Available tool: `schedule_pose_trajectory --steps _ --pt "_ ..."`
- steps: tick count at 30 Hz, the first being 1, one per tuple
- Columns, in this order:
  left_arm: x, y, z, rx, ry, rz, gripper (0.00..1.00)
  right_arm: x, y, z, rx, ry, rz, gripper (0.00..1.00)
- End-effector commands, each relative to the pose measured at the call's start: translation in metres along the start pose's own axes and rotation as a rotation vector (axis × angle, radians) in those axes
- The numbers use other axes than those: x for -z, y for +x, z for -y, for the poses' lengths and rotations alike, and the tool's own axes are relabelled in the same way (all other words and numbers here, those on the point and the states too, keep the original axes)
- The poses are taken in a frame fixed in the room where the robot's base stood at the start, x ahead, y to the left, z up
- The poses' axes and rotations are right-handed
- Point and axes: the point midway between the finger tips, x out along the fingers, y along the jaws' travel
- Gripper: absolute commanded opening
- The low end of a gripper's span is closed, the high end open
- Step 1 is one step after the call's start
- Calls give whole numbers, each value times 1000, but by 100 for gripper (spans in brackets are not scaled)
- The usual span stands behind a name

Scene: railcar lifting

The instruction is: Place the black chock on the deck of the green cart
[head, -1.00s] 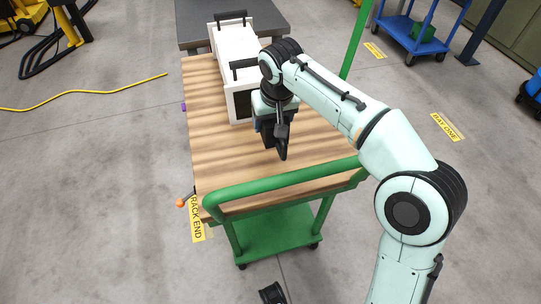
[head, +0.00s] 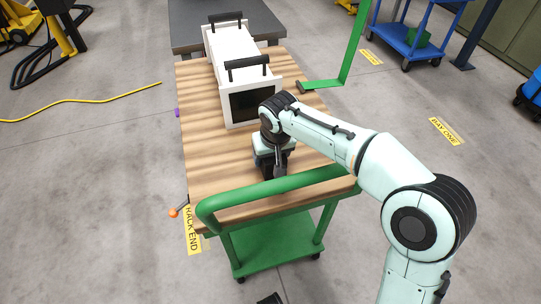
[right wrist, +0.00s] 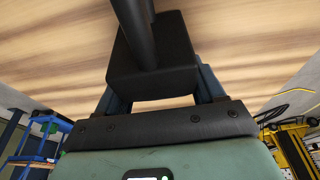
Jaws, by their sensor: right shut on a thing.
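The green cart has a wooden deck (head: 215,155) and a green push handle (head: 265,192) along its near end. My right gripper (head: 273,172) is over the near part of the deck, just behind the handle. It is shut on the black chock, a dark block that shows best in the right wrist view (right wrist: 155,72), with a dark bar rising from it. The wood grain lies close beyond the chock. I cannot tell whether the chock touches the deck. In the head view my gripper and arm mostly hide it. My left gripper is not in view.
A white box (head: 233,65) with black handles stands on the deck behind my gripper. A grey table (head: 190,25) adjoins the far end. Bare deck lies left of my gripper. A blue cart (head: 420,50) stands far right.

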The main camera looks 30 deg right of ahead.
Motion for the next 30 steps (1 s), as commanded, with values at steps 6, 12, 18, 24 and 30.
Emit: schedule_pose_trajectory --steps 6,12,18,24,30 --pt "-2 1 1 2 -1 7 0 0 1 0 1 0 -3 13" --pt "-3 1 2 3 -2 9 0 -1 2 0 0 0 0 94" --pt "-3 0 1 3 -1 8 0 0 1 0 0 0 0 94" --pt "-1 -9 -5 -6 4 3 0 1 -20 0 1 0 -3 94" --pt "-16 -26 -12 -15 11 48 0 2 -65 1 2 -1 -6 94"
